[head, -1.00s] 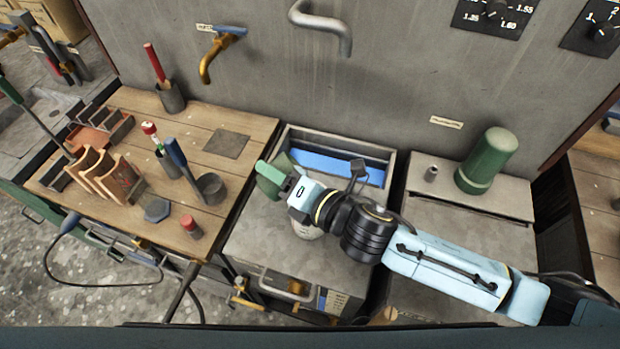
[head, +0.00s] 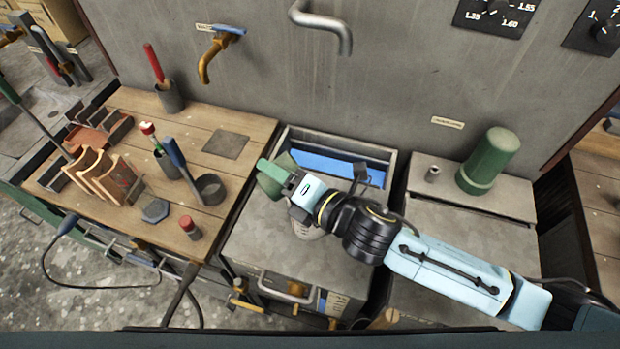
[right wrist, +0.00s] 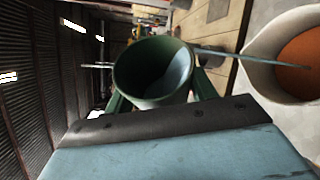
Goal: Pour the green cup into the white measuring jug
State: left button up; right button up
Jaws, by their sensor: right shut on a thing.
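My right gripper (head: 275,171) is shut on the green cup (head: 268,187), above the middle cabinet. In the right wrist view the cup (right wrist: 135,75) is between the fingers with its round mouth facing the camera; a pale patch shows inside it. The white measuring jug (head: 308,232) is mostly hidden under my right wrist in the head view. In the right wrist view the jug (right wrist: 256,45) is at the right, apart from the cup, with orange-brown inside. My left gripper is not in view.
A wooden bench (head: 110,222) at left holds holders, tools and a red-capped bottle (head: 190,228). A sunken bin with a blue strip (head: 325,165) lies behind the gripper. A green cylinder (head: 488,160) stands at right. The wall with pipes rises behind.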

jog(key=shift+d+f+m+y+b, duration=0.15)
jog(key=shift+m+y+b, duration=0.15)
jog(key=shift+m+b, duration=0.25)
dwell(0.8)
jog(key=shift+w+f+m+b, duration=0.1)
jog(key=shift+m+b, duration=0.35)
jog(key=shift+b, duration=0.1)
jog(key=shift+y, duration=0.3)
jog(key=shift+d+f+m+b, duration=0.15)
jog(key=shift+f+m+b, duration=0.05)
jog(key=shift+m+b, duration=0.35)
